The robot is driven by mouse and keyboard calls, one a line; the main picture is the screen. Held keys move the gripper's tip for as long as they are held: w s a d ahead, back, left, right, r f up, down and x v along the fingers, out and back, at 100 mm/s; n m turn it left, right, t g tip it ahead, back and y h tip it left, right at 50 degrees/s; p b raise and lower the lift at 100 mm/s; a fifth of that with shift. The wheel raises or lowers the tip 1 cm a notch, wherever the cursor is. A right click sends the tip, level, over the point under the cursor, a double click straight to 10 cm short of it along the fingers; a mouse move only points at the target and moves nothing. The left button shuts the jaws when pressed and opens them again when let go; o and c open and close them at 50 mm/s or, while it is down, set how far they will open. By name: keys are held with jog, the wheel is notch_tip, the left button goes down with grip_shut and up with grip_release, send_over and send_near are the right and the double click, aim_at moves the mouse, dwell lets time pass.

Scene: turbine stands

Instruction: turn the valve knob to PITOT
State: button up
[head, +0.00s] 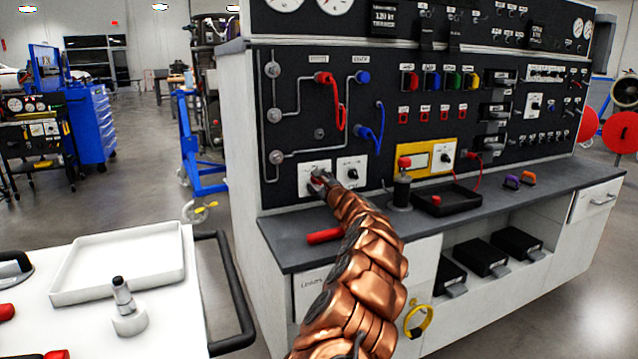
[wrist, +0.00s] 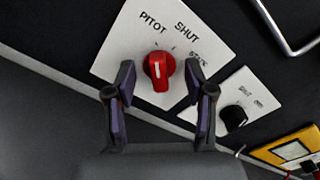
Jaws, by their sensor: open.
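The red valve knob (wrist: 158,70) sits on a white plate (wrist: 120,50) marked PITOT, SHUT and a third, partly covered label. A white line on the knob runs nearly up and down in the wrist picture; I cannot tell surely which label it points to. My gripper (wrist: 160,76) is open, one finger on each side of the knob. I cannot tell whether the fingers touch it. In the head view my gripper (head: 318,182) is at the lower left of the panel, in front of the white plate (head: 313,166), and mostly hides the knob.
A second white plate with a black knob (wrist: 233,118) is close on the right. A bent metal pipe (wrist: 285,35) and a yellow-framed unit (head: 428,157) are on the same panel. The grey bench top (head: 290,238) runs below, with a red-handled tool (head: 325,236) lying on it.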

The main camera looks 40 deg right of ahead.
aim_at(319, 181)
jog(key=shift+s, duration=0.1)
jog(key=shift+b+v, duration=1.8)
jog(key=shift+v, duration=0.6)
jog(key=shift+a, duration=0.1)
